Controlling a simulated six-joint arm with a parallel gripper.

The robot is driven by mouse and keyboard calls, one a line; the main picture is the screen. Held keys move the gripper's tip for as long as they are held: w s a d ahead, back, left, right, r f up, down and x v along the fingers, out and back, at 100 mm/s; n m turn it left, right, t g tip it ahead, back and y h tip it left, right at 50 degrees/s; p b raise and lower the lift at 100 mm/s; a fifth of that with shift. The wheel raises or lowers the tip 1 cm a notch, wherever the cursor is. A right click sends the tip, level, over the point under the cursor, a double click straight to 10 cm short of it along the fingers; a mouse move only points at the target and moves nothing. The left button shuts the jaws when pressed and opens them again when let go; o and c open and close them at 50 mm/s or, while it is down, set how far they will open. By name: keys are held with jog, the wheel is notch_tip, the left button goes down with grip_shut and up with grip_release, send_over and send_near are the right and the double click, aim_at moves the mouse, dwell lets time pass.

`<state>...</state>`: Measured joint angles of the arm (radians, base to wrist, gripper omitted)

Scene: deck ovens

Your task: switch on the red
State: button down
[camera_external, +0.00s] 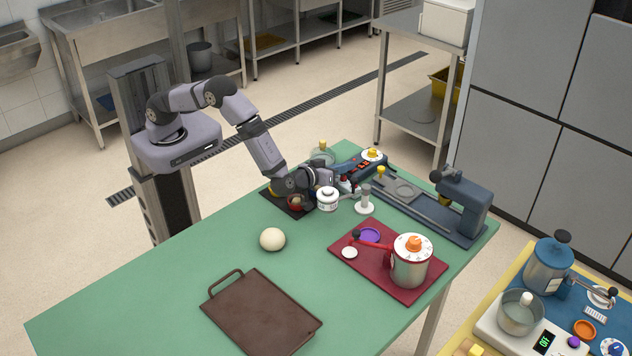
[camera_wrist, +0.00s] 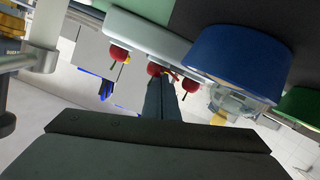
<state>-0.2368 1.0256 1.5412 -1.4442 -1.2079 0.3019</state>
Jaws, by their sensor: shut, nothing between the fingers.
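In the wrist view a white strip (camera_wrist: 140,35) carries three small levers with round red knobs: a left one (camera_wrist: 118,53), a middle one (camera_wrist: 154,69) and a right one (camera_wrist: 191,85). My gripper (camera_wrist: 172,84) is shut and empty, its dark fingertips close to the middle and right knobs; I cannot tell whether they touch. In the external view my gripper (camera_external: 338,181) is low over the far part of the table, by small red and white parts (camera_external: 346,184). A dark blue unit (camera_external: 349,167) with red-orange switches lies just beyond. Which red is meant, and its state, I cannot tell.
A blue round part (camera_wrist: 238,58) and a green one (camera_wrist: 300,104) are close right of the fingers. A white jar (camera_external: 327,201) and white stand (camera_external: 364,207) are near my gripper. A pot (camera_external: 410,268) stands on a red board (camera_external: 350,258).

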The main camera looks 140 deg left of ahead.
jog(key=d+r, duration=0.4)
jog(key=d, duration=0.1)
jog(key=d+r, duration=0.2)
jog(key=d, duration=0.1)
jog(key=shift+d, duration=0.2)
jog(key=shift+d+r, duration=0.2)
jog(key=shift+d, duration=0.5)
